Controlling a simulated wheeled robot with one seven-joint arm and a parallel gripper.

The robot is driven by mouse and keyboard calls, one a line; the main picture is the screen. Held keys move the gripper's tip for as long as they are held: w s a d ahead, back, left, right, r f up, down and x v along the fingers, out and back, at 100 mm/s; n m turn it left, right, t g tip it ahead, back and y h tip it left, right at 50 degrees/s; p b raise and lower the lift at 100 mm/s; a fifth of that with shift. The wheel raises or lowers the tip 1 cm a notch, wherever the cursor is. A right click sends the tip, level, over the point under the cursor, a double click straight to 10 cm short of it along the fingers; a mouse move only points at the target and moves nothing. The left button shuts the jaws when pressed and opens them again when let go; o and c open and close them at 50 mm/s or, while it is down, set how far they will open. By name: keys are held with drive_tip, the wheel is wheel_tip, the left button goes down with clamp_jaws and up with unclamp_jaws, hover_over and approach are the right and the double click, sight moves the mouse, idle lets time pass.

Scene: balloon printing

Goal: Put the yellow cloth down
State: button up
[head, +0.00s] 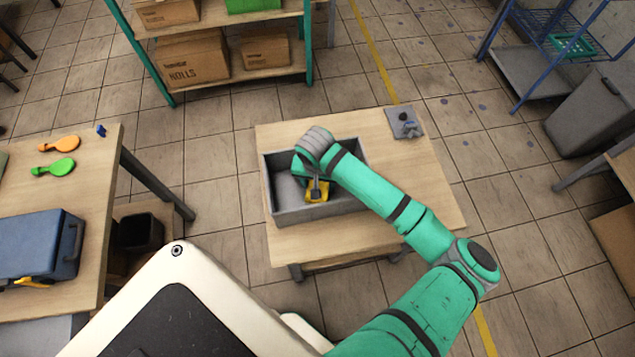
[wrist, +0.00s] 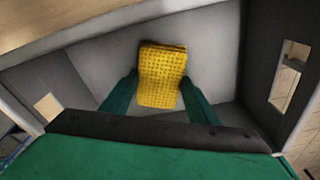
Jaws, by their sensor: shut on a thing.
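The yellow cloth (wrist: 161,75) shows in the wrist view, folded and with a dotted texture, between the two green fingers of my gripper (wrist: 158,98). In the head view the yellow cloth (head: 316,190) is partly covered by my gripper (head: 316,197). My gripper is shut on the cloth, inside the outline of a grey bin (head: 320,212). The bin's grey inside lies behind the cloth in the wrist view. I cannot tell whether the cloth touches the bin's floor.
The bin stands on a small wooden table (head: 425,190) with a grey device (head: 405,122) at its far right corner. A shelf (head: 309,45) with boxes stands behind.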

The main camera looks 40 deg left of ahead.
drive_tip(key=shift+f, duration=0.1)
drive_tip(key=o, duration=1)
drive_tip(key=shift+o, duration=0.2)
wheel_tip(320, 180, up, 12)
drive_tip(key=s, duration=0.1)
drive_tip(key=shift+s+d, duration=0.15)
drive_tip(key=shift+d, duration=0.2)
